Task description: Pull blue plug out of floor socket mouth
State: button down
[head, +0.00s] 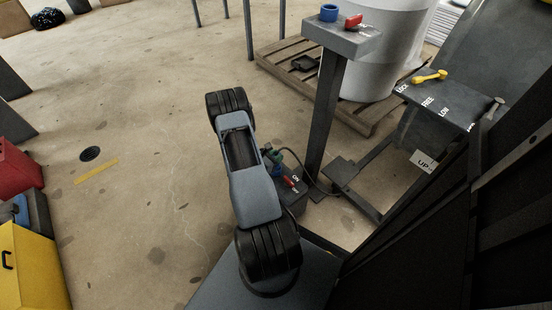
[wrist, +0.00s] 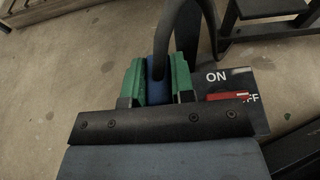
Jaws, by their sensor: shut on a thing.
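The blue plug (wrist: 155,85) shows in the wrist view, with a thick black cable (wrist: 163,40) curving up and away from it. My gripper (wrist: 156,78) has green fingers, one on each side of the plug, and is shut on it. In the head view my gripper (head: 273,158) is low beside the dark floor socket box (head: 297,198), partly hidden behind my arm. The box carries ON and OFF marks and a red switch (wrist: 228,96). The socket mouth is hidden, so I cannot tell how deep the plug sits.
A dark post (head: 325,110) with a blue ring (head: 329,12) and a red piece (head: 354,20) on top stands just behind the box. A stand with a yellow lever (head: 430,76) is at right. A wooden pallet (head: 300,72) lies behind.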

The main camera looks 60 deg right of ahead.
jog(key=s+a+r+p, duration=0.3)
jog(key=a+r, duration=0.3)
jog(key=s+a+r+p, duration=0.2)
jog(key=a+r+p, duration=0.2)
jog(key=a+r, duration=0.2)
jog(key=shift+s+a+r, duration=0.25)
jog(key=shift+s+a, duration=0.05)
jog(key=shift+s, duration=0.1)
